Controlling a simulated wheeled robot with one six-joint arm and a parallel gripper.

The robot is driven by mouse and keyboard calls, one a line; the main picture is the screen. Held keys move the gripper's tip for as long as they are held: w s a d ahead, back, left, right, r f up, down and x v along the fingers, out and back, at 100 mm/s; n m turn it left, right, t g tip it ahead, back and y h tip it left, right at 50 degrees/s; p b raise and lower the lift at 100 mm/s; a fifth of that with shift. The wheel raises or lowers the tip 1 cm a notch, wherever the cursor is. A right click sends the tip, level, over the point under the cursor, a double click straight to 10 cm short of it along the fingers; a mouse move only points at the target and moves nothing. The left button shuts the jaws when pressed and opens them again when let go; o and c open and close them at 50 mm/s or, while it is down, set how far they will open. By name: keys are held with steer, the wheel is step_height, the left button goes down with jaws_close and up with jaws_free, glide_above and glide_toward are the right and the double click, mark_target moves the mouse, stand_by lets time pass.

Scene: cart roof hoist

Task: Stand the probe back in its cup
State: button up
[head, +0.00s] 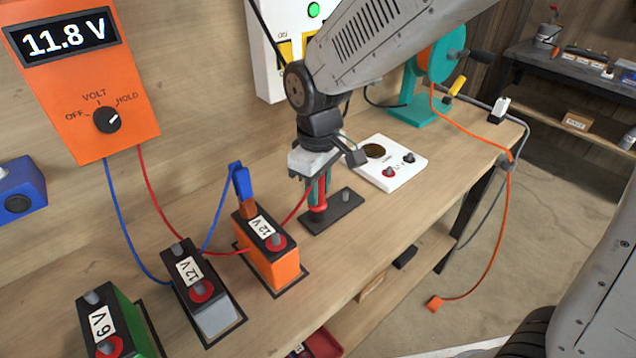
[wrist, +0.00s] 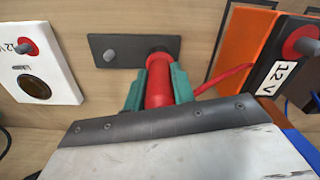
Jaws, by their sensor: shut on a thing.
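The red probe (head: 319,190) is upright between the teal fingers of my gripper (head: 317,184), which is shut on it. The wrist view also shows the red probe (wrist: 158,87) between both fingers of my gripper (wrist: 159,82). Its lower end is at the left part of a dark plate (head: 337,217) on the bench, also in the wrist view (wrist: 125,42). A wider dark red part shows there, but I cannot tell cup from probe or how deep it sits. A red lead runs from the probe towards the orange meter (head: 85,75), which reads 11.8 V.
An orange 12 V battery (head: 272,264) with a blue clip (head: 242,182) stands close left of the plate. A grey peg (head: 347,195) rises from the plate. A white panel (head: 397,172) and a teal winch (head: 425,105) stand to the right. Bare bench lies in front.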

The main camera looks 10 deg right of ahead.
steer(key=shift+f, duration=0.15)
steer(key=o, duration=1.1)
step_height(320, 180, up, 8)
steer(key=shift+f, duration=0.1)
steer(key=s+d+r+m, duration=0.1)
steer(key=s+d+m, duration=0.2)
steer(key=s+d, duration=0.3)
steer(key=s+d+r+m+t, duration=0.1)
steer(key=s+d+r+m, duration=0.1)
steer(key=s+d, duration=0.5)
steer(key=s+d+r+m, duration=0.1)
steer(key=s+d+m, duration=0.3)
steer(key=s+d, duration=0.2)
steer(key=shift+s+d+r+m, duration=0.1)
steer(key=shift+d+m, duration=0.1)
steer(key=shift+d, duration=0.2)
steer(key=shift+s+d+r+m, duration=0.1)
steer(key=shift+d+m, duration=0.1)
steer(key=shift+d, duration=0.2)
